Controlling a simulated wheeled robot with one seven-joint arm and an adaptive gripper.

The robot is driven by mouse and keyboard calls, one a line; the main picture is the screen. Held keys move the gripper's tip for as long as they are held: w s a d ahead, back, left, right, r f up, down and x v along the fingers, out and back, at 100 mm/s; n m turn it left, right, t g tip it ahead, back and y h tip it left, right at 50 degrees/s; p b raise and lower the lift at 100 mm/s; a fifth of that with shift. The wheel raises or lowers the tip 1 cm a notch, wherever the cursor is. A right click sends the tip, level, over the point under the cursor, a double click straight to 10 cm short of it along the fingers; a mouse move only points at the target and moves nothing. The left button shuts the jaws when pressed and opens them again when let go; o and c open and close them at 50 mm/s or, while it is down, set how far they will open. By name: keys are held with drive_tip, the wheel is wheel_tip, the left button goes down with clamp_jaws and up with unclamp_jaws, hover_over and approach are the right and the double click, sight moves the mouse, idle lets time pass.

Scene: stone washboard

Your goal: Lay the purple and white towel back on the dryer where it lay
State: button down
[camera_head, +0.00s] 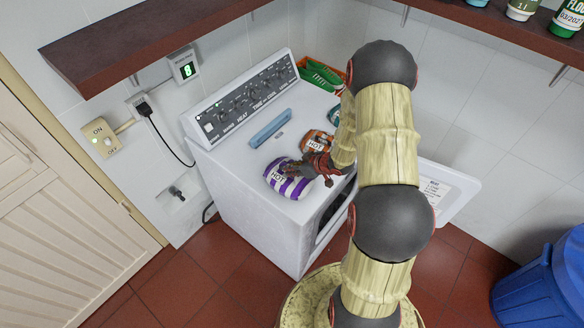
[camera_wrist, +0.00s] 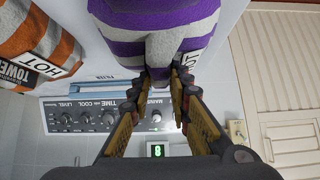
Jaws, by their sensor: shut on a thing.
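The purple and white striped towel (camera_head: 285,181) is a rolled bundle with a HOT label, at the front left of the white dryer's top (camera_head: 232,164). My gripper (camera_head: 300,170) is at its upper right side. In the wrist view the towel (camera_wrist: 125,22) fills the top middle, and the fingertips of my gripper (camera_wrist: 161,80) are shut on its edge. I cannot tell whether the towel touches the dryer top or hangs just above it. The dryer's control panel (camera_wrist: 95,118) also shows in the wrist view.
An orange and white towel (camera_head: 318,142) lies close behind the purple one. A blue bar-shaped handle (camera_head: 270,128) lies near the panel. A green towel and an orange basket (camera_head: 318,72) are at the back. The dryer door (camera_head: 448,188) hangs open; a shelf (camera_head: 150,45) is overhead.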

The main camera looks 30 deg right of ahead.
drive_tip(key=shift+f, duration=0.1)
drive_tip(key=c, duration=1.7)
unclamp_jaws()
drive_tip(key=shift+o, duration=0.2)
